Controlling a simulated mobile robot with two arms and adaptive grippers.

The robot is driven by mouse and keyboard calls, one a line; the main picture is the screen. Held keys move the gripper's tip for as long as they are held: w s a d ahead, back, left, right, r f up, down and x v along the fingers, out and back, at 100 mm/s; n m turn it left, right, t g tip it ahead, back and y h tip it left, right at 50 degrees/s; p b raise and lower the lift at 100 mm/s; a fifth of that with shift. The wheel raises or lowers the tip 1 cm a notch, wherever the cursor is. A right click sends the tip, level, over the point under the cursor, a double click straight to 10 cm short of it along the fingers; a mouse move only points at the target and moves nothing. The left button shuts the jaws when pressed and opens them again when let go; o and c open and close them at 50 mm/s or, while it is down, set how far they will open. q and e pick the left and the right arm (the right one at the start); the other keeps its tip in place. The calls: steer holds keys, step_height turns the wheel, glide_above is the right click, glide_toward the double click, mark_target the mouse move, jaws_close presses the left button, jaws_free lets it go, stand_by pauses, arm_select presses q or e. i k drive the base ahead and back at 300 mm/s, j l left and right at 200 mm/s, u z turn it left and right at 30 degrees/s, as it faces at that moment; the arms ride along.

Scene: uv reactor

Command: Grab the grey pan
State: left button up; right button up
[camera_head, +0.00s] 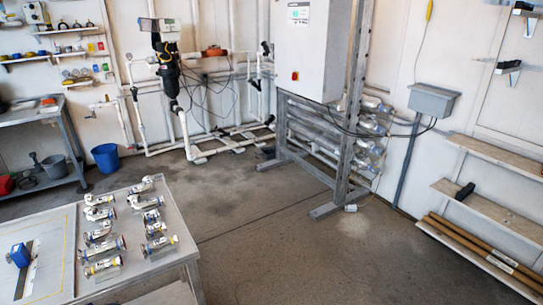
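A dark grey, pot-like vessel (55,167) stands on the lower shelf of the metal table at the left. A grey piece with a thin upright part (35,161) is just left of it. I cannot tell for sure which of these is the grey pan, as they are small and far off. Neither of my grippers is in view.
A blue bucket (106,157) stands on the floor beside the metal table (30,116). A nearer table (150,262) holds several clear pipe fittings and a blue object (20,256). A white cabinet on a metal frame (337,170) stands mid-room. The floor (245,220) between is clear.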

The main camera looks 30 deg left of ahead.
mark_target(269, 153)
steer(key=i, duration=0.6)
steer(key=i+l+u, duration=0.15)
steer(key=i, duration=0.5)
steer(key=i+l, duration=0.1)
steer(key=i, duration=0.5)
steer(key=i+j+u, duration=0.25)
steer(key=u, duration=0.15)
steer(key=i+u, duration=0.85)
steer(key=i+l+u, duration=0.1)
steer(key=i+u, duration=0.5)
steer(key=i, duration=1.4)
steer(key=i+z, duration=0.1)
steer(key=i, duration=0.75)
steer(key=i+j+z, duration=0.1)
steer(key=i, duration=0.75)
